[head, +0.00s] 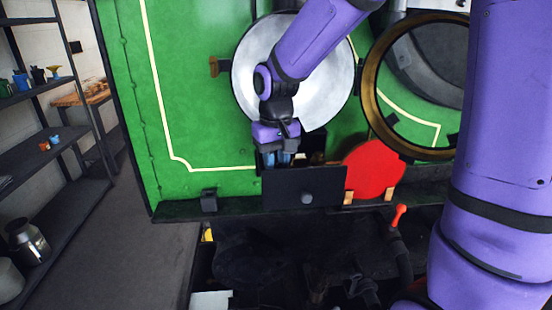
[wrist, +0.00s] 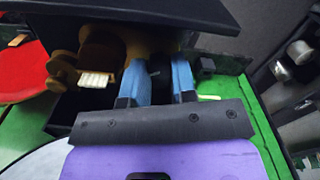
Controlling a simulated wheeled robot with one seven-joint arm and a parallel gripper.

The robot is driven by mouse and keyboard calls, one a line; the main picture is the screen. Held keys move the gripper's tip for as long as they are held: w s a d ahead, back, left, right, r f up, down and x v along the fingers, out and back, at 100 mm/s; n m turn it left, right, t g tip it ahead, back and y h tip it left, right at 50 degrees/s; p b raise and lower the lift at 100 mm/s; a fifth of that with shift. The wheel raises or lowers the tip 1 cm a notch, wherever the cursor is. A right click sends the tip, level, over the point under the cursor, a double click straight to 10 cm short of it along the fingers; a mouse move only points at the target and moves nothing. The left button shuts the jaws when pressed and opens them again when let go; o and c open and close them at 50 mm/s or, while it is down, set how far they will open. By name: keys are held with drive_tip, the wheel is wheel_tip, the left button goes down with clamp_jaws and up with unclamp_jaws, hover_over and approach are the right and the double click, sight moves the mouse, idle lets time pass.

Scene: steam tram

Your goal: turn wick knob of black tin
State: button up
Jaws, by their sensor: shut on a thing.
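The black tin (head: 287,187) stands on the ledge of the green engine front, a flat dark panel with a round grey boss facing the head camera. My gripper (head: 283,162) reaches down behind this panel, its fingertips partly hidden there. In the wrist view the tin's dark top (wrist: 210,14) overhangs an opening with a brass-coloured burner (wrist: 100,50) and a pale ribbed piece (wrist: 97,79) inside. My blue fingers (wrist: 160,72) are closed around a small dark piece, apparently the wick knob (wrist: 156,73), beside the brass. Its turn cannot be read.
A red disc (head: 374,170) on wooden feet stands just right of the tin. A brass-rimmed round opening (head: 370,85) is further right, and a pale round plate (head: 247,70) is behind my arm. A small black bracket (head: 208,200) sits left on the ledge.

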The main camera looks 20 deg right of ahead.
sight(276, 165)
drive_tip(key=m, duration=0.6)
drive_tip(key=shift+m, duration=0.3)
idle(0.5)
drive_tip(key=o, duration=0.9)
drive_tip(key=shift+r, duration=0.1)
drive_tip(key=shift+r, duration=4)
